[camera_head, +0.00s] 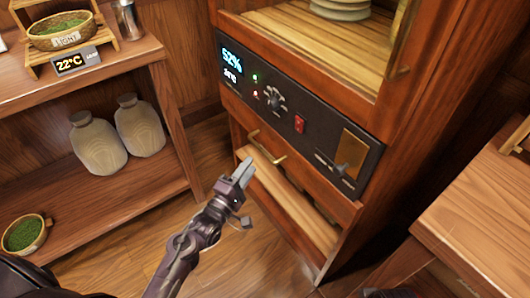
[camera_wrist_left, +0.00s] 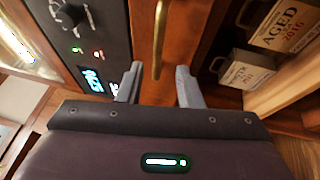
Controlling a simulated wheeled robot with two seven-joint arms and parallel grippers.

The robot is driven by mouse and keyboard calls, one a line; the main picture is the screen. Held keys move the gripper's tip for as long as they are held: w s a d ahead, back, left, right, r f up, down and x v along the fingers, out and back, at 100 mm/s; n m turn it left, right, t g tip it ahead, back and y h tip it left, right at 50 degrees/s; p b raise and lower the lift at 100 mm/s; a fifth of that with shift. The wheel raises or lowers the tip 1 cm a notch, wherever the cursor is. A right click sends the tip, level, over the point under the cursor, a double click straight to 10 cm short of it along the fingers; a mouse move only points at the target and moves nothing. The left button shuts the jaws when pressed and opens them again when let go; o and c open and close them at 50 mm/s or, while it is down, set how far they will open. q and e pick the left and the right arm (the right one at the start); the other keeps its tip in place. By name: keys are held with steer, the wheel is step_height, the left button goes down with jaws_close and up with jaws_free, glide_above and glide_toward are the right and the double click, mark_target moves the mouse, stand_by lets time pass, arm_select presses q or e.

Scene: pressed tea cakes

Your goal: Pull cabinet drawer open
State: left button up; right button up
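The wooden cabinet (camera_head: 395,150) stands in the middle of the head view. Its drawer front (camera_head: 310,187) is below the dark control panel and looks flush with the cabinet. A brass handle (camera_head: 281,160) is on that front. My left gripper (camera_head: 244,172) is just in front of and below the handle in the head view. In the left wrist view the gripper (camera_wrist_left: 159,86) is open, its fingers spread, with the brass handle (camera_wrist_left: 160,38) lined up between them. I cannot tell whether the handle is within the fingertips' reach. My right gripper is not in view.
The control panel (camera_head: 296,118) has a knob, lit readouts and a lever. Below the drawer is an open compartment with labelled boxes (camera_wrist_left: 247,72). A shelf with jars (camera_head: 98,144) stands at left, and a wooden table (camera_head: 490,215) at right. Floor between is clear.

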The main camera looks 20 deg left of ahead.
mark_target(261, 148)
arm_select(q)
steer(key=b+x, duration=0.1)
steer(key=x, duration=0.6)
steer(key=shift+w+d+r, duration=0.1)
steer(key=shift+w+r, duration=0.05)
steer(key=shift+w, duration=0.1)
jaws_close()
